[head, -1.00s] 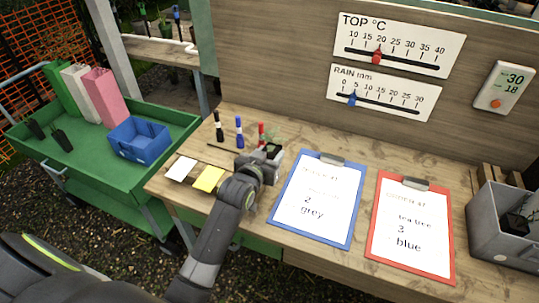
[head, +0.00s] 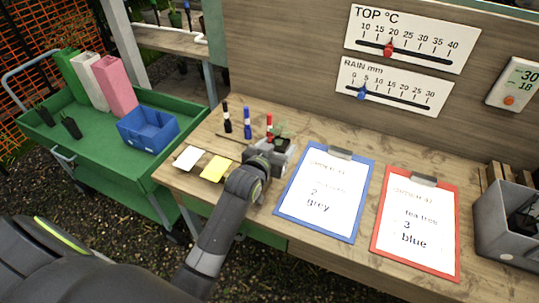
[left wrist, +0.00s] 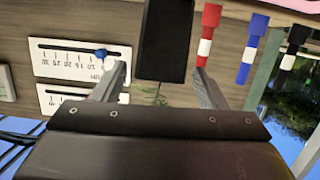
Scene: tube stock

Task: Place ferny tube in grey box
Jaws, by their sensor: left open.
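The ferny tube, a black pot with thin green fronds (head: 281,130), stands on the wooden bench behind my left gripper (head: 272,150). In the left wrist view, which is upside down, the black pot (left wrist: 165,40) shows between and beyond the open fingers of my left gripper (left wrist: 160,75). Gaps show on both sides, and I cannot tell whether the fingertips reach around it. The head view mostly hides the pot behind the gripper. The grey box (head: 503,246) stands at the bench's right end with a dark tube in it. My right gripper is not in view.
Black (head: 227,117), blue (head: 247,122) and red (head: 269,124) markers stand beside the tube. White (head: 188,158) and yellow (head: 217,167) cards lie left of the gripper. Blue (head: 325,195) and red (head: 417,222) clipboards lie towards the grey box. A green cart (head: 90,150) holds a blue box (head: 147,130).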

